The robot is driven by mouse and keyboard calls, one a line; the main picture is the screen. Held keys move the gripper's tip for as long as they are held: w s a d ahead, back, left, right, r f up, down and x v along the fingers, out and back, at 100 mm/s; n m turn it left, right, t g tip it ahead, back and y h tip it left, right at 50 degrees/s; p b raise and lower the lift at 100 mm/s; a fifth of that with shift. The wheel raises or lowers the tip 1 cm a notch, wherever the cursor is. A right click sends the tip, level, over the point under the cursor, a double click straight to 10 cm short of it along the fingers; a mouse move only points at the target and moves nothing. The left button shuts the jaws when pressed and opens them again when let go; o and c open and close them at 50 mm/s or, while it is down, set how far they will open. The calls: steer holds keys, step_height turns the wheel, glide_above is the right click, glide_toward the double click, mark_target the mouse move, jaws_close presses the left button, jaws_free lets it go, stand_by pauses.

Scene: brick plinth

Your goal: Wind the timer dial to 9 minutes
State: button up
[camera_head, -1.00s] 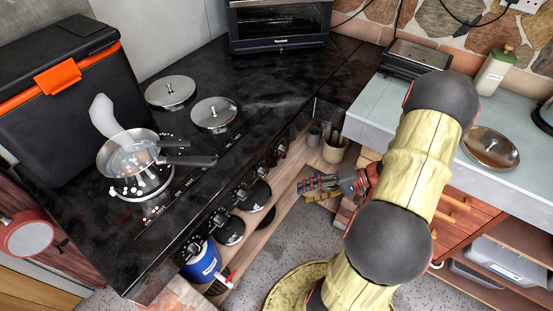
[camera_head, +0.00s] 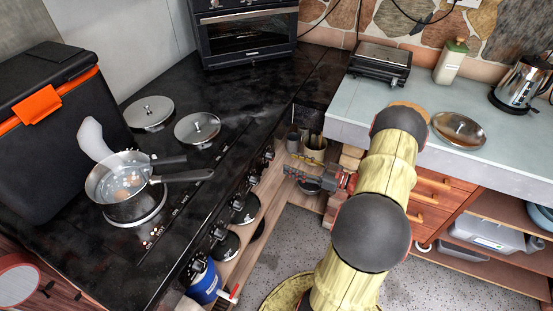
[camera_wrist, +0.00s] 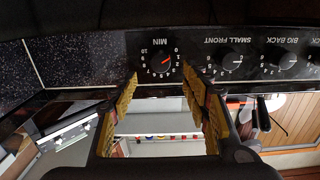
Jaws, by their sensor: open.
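The timer dial (camera_wrist: 160,66) is a dark round knob with a red pointer, on the black front panel marked MIN in the wrist view. The picture is upside down there, and a ring of small numbers surrounds the dial. Its red pointer lies toward the 0–1 side of the scale. My gripper (camera_wrist: 163,92) is open and empty, its yellow-padded fingertips just below the dial in the picture, one to each side, apart from it. In the head view my gripper (camera_head: 292,172) is at the far end of the stove front.
More knobs, labelled SMALL FRONT (camera_wrist: 229,63) and BIG BACK (camera_wrist: 285,62), sit right of the dial. A steaming pot with eggs (camera_head: 128,187) stands on the black stove, its handle pointing right. A grey counter (camera_head: 385,105) lies right of the stove.

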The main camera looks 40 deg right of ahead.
mark_target(270, 156)
steer(key=b+x, duration=0.1)
steer(key=x, duration=0.6)
steer(key=shift+b, duration=0.3)
steer(key=shift+c, duration=0.5)
steer(key=c, duration=1.1)
steer(key=shift+o, duration=0.2)
steer(key=shift+m, duration=0.3)
